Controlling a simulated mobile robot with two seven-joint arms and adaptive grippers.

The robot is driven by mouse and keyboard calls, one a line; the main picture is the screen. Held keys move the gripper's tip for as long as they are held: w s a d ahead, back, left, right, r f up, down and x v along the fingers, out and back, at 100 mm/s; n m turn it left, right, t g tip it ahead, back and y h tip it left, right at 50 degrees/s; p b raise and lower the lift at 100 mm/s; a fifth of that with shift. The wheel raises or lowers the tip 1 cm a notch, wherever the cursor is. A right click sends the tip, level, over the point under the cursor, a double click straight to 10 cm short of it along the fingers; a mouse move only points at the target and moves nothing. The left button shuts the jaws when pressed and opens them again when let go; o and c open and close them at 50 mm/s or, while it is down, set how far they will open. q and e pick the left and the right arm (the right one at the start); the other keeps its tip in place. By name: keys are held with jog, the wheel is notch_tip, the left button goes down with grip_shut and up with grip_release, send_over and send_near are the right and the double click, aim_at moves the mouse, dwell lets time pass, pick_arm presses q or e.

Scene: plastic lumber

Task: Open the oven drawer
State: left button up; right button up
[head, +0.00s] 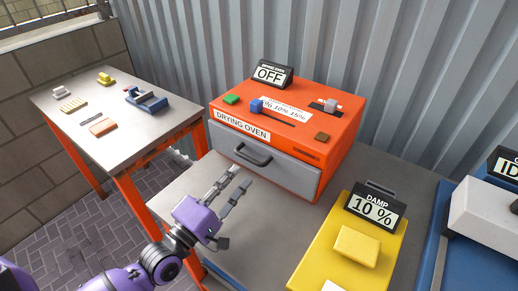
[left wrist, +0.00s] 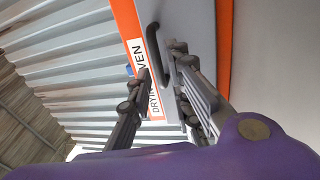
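The orange drying oven (head: 287,125) stands on the grey bench, with a display on top reading OFF. Its grey drawer (head: 290,173) has a dark handle (head: 252,154) and sits flush in the front, looking shut. My left gripper (head: 233,187) is open and empty in front of the drawer, a little below and left of the handle in the head view. In the left wrist view the handle (left wrist: 183,62) appears beyond the two spread fingers (left wrist: 165,80), apart from them as far as I can tell. My right gripper is not in view.
A yellow damp meter (head: 345,243) reading 10 % stands to the right, with a yellow block (head: 357,246) on it. A blue and white machine (head: 485,215) is at the far right. A side table (head: 110,112) with small pieces is at the left. Bench space before the drawer is clear.

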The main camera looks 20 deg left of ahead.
aim_at(248, 157)
pick_arm(q)
jog(key=x, duration=0.3)
jog(key=p+x, duration=0.1)
jog(key=x, duration=0.2)
jog(key=shift+w+d+r, duration=0.1)
jog(key=shift+r, duration=0.2)
jog(key=shift+w, duration=0.2)
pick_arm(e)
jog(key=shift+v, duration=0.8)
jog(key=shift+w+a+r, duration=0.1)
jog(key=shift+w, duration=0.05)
pick_arm(q)
grip_shut()
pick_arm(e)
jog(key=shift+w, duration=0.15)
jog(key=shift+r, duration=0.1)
